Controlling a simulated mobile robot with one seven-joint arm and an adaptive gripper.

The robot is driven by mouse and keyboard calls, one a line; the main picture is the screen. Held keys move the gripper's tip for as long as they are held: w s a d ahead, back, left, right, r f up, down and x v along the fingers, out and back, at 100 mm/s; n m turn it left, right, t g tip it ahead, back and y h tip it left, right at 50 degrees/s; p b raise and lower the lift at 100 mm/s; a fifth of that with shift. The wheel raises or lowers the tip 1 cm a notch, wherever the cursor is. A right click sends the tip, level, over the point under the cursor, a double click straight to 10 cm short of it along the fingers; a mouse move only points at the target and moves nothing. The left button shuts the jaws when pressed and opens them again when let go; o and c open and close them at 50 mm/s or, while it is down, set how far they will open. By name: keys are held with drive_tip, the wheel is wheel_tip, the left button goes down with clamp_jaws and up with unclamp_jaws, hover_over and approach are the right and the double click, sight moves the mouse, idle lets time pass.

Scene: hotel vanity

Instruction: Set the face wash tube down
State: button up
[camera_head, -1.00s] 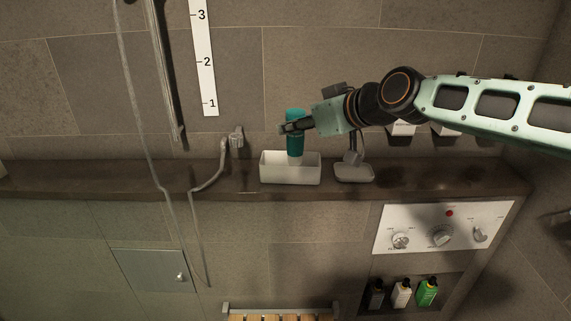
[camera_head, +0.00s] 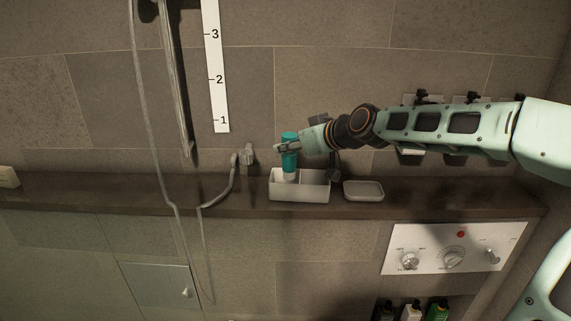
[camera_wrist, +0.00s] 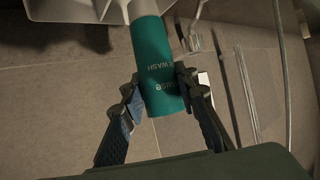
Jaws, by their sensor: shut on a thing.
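The face wash tube (camera_head: 289,155) is teal with a white cap pointing down. My gripper (camera_head: 287,148) is shut on it and holds it roughly upright. The white two-compartment tray (camera_head: 300,195) stands on the ledge below. The tube's cap end appears in the left compartment; whether it touches the bottom is hidden by the front wall.
A grey soap dish (camera_head: 363,191) sits on the dark ledge (camera_head: 445,198) just right of the tray. A shower hose (camera_head: 222,195) and its bracket are to the left. A control panel (camera_head: 455,248) is below. The right of the ledge is clear.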

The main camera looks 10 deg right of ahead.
sight(285, 162)
drive_tip(key=shift+w+a+f, duration=0.1)
drive_tip(key=shift+w+f, duration=0.4)
drive_tip(key=shift+f, duration=0.6)
drive_tip(key=shift+w+a+f, duration=0.1)
drive_tip(key=shift+w+f, duration=0.45)
drive_tip(key=shift+f, duration=0.6)
drive_tip(key=shift+w+a+f, duration=0.1)
drive_tip(key=shift+w+f, duration=0.4)
drive_tip(key=shift+f, duration=0.6)
drive_tip(key=shift+f, duration=0.1)
drive_tip(key=o, duration=1.2)
drive_tip(key=shift+r+p, duration=0.2)
drive_tip(key=shift+p, duration=0.15)
drive_tip(key=shift+v, duration=5.95)
drive_tip(key=shift+s+f, duration=0.1)
drive_tip(key=shift+f, duration=0.05)
